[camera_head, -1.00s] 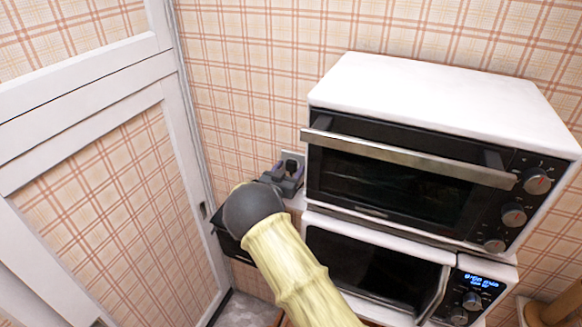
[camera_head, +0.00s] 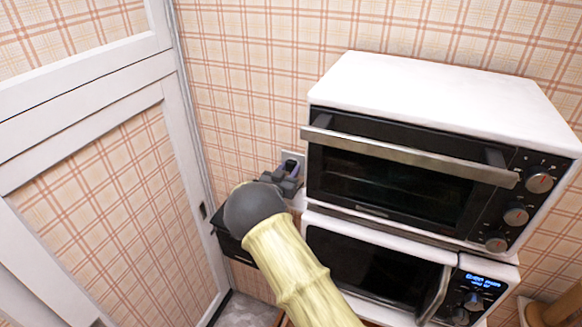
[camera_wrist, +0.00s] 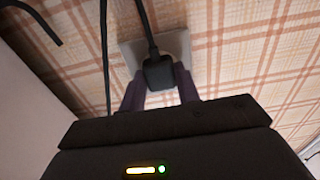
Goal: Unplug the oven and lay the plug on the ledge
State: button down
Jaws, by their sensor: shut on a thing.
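The oven (camera_head: 400,185) is the white and black one with a steel handle, on top of another white appliance. Its black plug (camera_wrist: 159,73) sits at the pale wall socket plate (camera_wrist: 184,42) in the wrist view, with a black cord (camera_wrist: 147,25) rising from it. My gripper (camera_head: 288,173) is at the socket, left of the oven. In the wrist view its two purple-grey fingers (camera_wrist: 160,85) are shut on the plug, one at each side. I cannot tell whether the plug's pins are in the socket. The socket plate also shows in the head view (camera_head: 299,160), partly hidden by my gripper.
A microwave (camera_head: 375,265) with a lit blue display is under the oven. A dark ledge-like surface (camera_head: 231,240) lies below my gripper, partly hidden by my arm. A white panelled door (camera_head: 90,75) stands close on the left. Another dark cord (camera_wrist: 105,50) hangs in the wrist view.

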jog(key=shift+s+a, duration=0.1)
jog(key=shift+s+a, duration=0.15)
jog(key=shift+s, duration=0.4)
jog(key=shift+s, duration=0.1)
jog(key=shift+v, duration=2.15)
jog(key=shift+s, duration=0.1)
